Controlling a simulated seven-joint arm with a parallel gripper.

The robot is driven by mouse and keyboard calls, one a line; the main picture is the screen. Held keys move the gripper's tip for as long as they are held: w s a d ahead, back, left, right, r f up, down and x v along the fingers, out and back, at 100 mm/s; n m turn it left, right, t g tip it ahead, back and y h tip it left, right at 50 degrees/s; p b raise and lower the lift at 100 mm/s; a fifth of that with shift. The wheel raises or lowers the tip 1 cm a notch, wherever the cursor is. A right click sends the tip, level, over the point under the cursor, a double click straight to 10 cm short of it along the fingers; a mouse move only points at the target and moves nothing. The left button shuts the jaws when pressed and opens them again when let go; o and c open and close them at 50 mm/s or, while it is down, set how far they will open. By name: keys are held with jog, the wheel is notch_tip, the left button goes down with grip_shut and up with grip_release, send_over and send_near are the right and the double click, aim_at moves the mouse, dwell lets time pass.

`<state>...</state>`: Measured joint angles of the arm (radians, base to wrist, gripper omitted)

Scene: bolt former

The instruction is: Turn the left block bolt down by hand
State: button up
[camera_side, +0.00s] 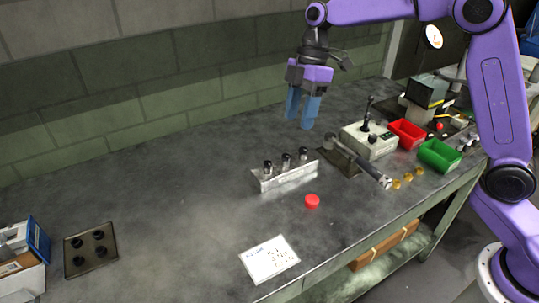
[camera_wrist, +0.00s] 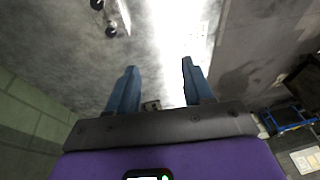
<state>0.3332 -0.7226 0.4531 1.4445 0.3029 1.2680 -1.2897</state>
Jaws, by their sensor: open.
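A pale metal block (camera_side: 288,179) stands mid-bench in the side view with three dark-topped bolts upright in it. The left bolt (camera_side: 267,168) is at its left end, the middle bolt (camera_side: 286,160) and the right bolt (camera_side: 303,154) beside it. My gripper (camera_side: 301,118) hangs above and behind the block, blue fingers pointing down, apart and empty. In the wrist view my gripper (camera_wrist: 158,68) shows spread fingers with nothing between them. Dark round tops (camera_wrist: 110,31) show at that view's upper left edge; I cannot tell which bolts they are.
A red cap (camera_side: 312,201) and a white sheet (camera_side: 269,259) lie in front of the block. Right are a grey machine (camera_side: 369,140), a red bin (camera_side: 407,133) and a green bin (camera_side: 440,154). A dark plate (camera_side: 91,249) lies far left.

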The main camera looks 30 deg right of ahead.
jog(key=n+y, duration=0.1)
jog(key=n, duration=0.1)
send_near(267, 163)
jog(key=x, duration=0.7)
jog(key=shift+s+a+f, duration=0.15)
jog(key=shift+f, duration=0.1)
grip_shut()
jog(key=shift+t, duration=0.4)
